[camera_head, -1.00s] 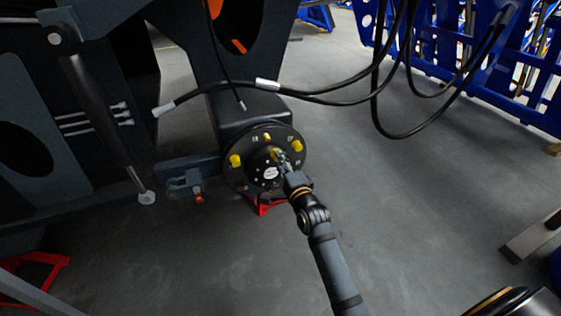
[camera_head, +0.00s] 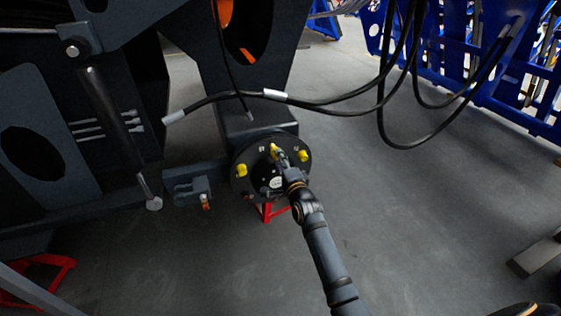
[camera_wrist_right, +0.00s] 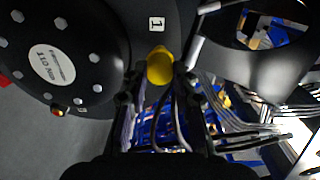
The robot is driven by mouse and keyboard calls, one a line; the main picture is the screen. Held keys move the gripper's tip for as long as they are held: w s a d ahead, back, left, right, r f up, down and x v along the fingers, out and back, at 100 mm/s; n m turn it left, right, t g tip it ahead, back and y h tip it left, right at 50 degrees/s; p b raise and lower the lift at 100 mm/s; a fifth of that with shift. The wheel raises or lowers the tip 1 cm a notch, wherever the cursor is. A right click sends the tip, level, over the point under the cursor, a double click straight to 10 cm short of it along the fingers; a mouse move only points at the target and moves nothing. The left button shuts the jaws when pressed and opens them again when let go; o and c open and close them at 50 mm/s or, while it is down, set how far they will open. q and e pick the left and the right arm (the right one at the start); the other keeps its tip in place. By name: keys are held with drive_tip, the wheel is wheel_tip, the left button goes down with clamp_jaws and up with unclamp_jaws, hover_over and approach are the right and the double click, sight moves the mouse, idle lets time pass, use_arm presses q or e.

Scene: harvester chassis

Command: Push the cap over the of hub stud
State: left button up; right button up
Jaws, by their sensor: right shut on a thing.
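The round dark hub (camera_head: 246,183) faces me in the middle of the head view. A yellow cap (camera_head: 275,149) is at the hub's top stud position, at the tip of my right gripper (camera_head: 281,157). In the right wrist view, this cap (camera_wrist_right: 160,66) sits between the two fingers of my right gripper (camera_wrist_right: 160,78), beside the label "1". I cannot tell how deep it sits, and the stud under it is hidden. Other yellow caps sit at the hub's left (camera_head: 241,170) and right (camera_head: 303,155). My left gripper is not in view.
Black hoses (camera_head: 340,103) hang above and right of the hub. A dark bracket (camera_head: 187,187) stands left of it, and a red stand (camera_head: 268,212) is below. Blue racks (camera_head: 490,75) are at the back right.

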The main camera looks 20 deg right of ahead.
drive_tip(key=shift+w, duration=0.2)
drive_tip(key=shift+w, duration=1.45)
drive_tip(key=o, duration=0.9)
